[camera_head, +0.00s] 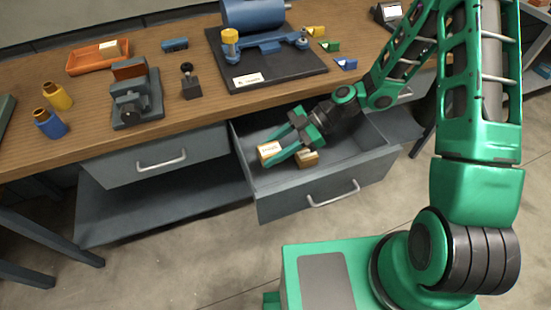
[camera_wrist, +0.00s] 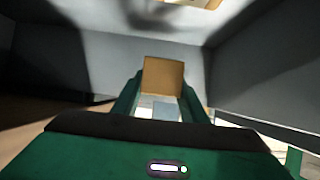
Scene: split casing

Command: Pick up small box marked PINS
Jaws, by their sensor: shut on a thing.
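A small tan cardboard box with a white label (camera_head: 268,149) is between the green fingers of my gripper (camera_head: 274,152), over the left part of the open drawer (camera_head: 285,205). The label print is too small to read, so I cannot tell whether it says PINS. In the wrist view the box's plain tan face (camera_wrist: 163,78) shows between the fingertips of my gripper (camera_wrist: 160,88). A second tan box (camera_head: 307,158) is in the drawer, just right of the held one. Its marking is not readable.
The drawer's grey walls surround the gripper, and the workbench edge (camera_head: 190,117) is just behind. A vise (camera_head: 137,98), an orange tray (camera_head: 98,58) and a black board with a blue machine (camera_head: 265,50) stand on the bench. The drawer's right part looks empty.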

